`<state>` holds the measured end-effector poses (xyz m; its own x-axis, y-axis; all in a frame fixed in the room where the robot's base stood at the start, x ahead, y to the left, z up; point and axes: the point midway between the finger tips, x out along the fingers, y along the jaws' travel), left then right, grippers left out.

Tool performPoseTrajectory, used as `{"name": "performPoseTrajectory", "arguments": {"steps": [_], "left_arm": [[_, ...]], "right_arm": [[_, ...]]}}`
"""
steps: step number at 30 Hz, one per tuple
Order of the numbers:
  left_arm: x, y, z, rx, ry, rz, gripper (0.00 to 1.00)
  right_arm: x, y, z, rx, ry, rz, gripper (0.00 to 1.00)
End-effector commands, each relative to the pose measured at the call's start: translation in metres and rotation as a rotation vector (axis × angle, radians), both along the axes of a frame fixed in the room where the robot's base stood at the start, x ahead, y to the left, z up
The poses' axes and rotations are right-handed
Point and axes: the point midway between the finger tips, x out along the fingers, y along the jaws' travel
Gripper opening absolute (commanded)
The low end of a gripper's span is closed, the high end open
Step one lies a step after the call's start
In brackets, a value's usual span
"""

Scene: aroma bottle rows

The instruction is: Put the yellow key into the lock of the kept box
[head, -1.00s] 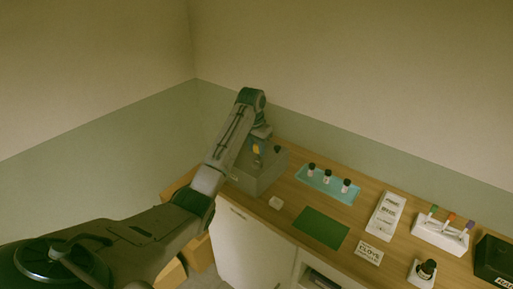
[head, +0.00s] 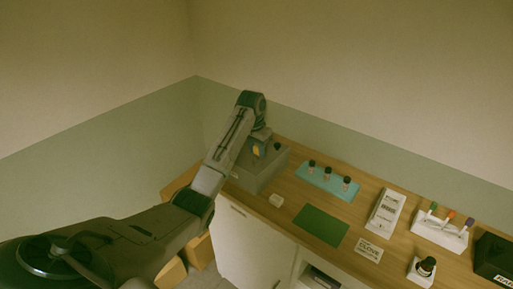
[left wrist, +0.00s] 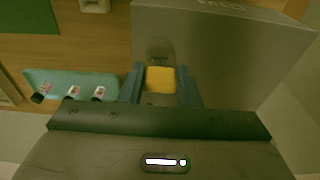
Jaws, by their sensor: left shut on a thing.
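The grey box (head: 262,177) stands at the far left end of the counter. In the left wrist view, the box (left wrist: 220,48) fills the upper middle, with part of a label at the picture's top edge. A round darker lock plate (left wrist: 159,46) shows on its face. My left gripper (head: 257,153) is at the box. It is shut on the yellow key (left wrist: 160,79), whose yellow head sits between the two fingers and also shows in the head view (head: 256,150). The key's tip is hidden, so I cannot tell whether it is in the lock. My right gripper is not in view.
A teal tray (head: 345,194) with three small bottles lies right of the box. A wall stands behind.

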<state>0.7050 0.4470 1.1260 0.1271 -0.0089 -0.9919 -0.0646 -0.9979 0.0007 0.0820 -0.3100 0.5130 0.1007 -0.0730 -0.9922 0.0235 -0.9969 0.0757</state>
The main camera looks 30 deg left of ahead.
Motion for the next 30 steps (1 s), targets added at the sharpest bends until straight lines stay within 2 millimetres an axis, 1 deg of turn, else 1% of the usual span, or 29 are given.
{"name": "performPoseTrajectory", "arguments": {"steps": [12,13,16,25,28,30], "left_arm": [[0.000,0.000,-0.011,0.000,0.000,0.000,0.07],[0.000,0.000,-0.010,0.000,0.000,0.000,0.36],[0.000,0.000,-0.010,0.000,0.000,0.000,0.56],[0.000,0.000,-0.009,0.000,0.000,0.000,0.56],[0.002,0.002,-0.001,0.001,-0.001,0.001,0.56],[0.005,0.005,0.009,0.001,-0.003,0.002,0.56]], "right_arm": [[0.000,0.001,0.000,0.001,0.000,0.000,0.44],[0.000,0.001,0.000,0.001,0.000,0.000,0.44],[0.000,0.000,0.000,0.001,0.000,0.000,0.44],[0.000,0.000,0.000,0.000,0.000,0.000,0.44],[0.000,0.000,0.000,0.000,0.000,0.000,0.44],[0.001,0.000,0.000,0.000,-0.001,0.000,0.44]]}}
